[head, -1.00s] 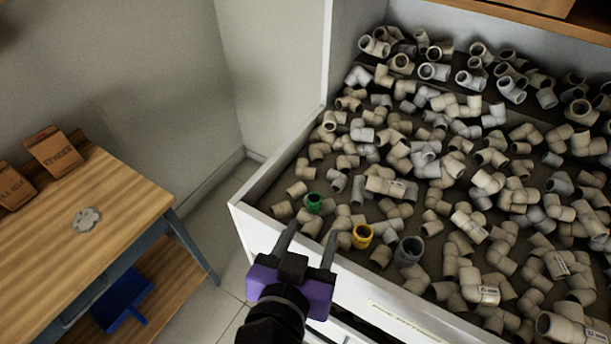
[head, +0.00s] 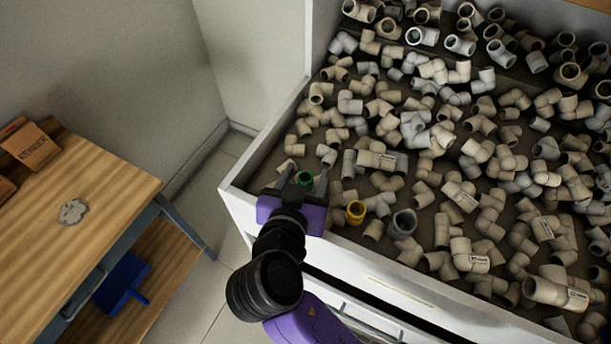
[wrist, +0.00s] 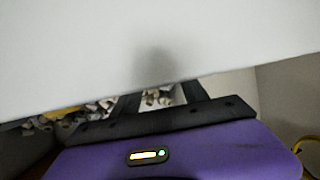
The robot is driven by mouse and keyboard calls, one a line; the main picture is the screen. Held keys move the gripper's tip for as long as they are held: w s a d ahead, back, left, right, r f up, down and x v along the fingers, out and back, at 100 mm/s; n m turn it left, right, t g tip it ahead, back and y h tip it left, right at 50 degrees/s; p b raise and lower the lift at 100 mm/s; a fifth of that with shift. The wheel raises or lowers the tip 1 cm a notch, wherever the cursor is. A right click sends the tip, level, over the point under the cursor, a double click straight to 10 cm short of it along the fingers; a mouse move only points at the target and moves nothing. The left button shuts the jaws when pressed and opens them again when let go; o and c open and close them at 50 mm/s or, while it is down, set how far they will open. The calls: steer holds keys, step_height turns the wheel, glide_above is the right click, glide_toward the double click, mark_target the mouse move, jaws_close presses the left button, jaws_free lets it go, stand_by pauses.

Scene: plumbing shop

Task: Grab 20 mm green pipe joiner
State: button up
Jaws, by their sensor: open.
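The green pipe joiner (head: 304,180) lies near the front left corner of the drawer, among grey and beige fittings. My gripper (head: 303,178) is open in the head view, its two fingers pointing into the drawer over its front edge. The green joiner shows between the fingertips; I cannot tell whether the fingers are level with it or above it. In the wrist view my gripper (wrist: 152,102) shows dark fingers partly hidden behind a large white surface. The green joiner cannot be made out in the wrist view.
A yellow joiner (head: 355,212) and a grey one (head: 403,223) lie to the right. The white drawer front (head: 400,290) runs close under my arm. Many fittings crowd the drawer. A wooden table (head: 100,200) stands at left, with clear floor between.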

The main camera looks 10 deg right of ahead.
steer(key=shift+c, duration=0.3)
jaws_close()
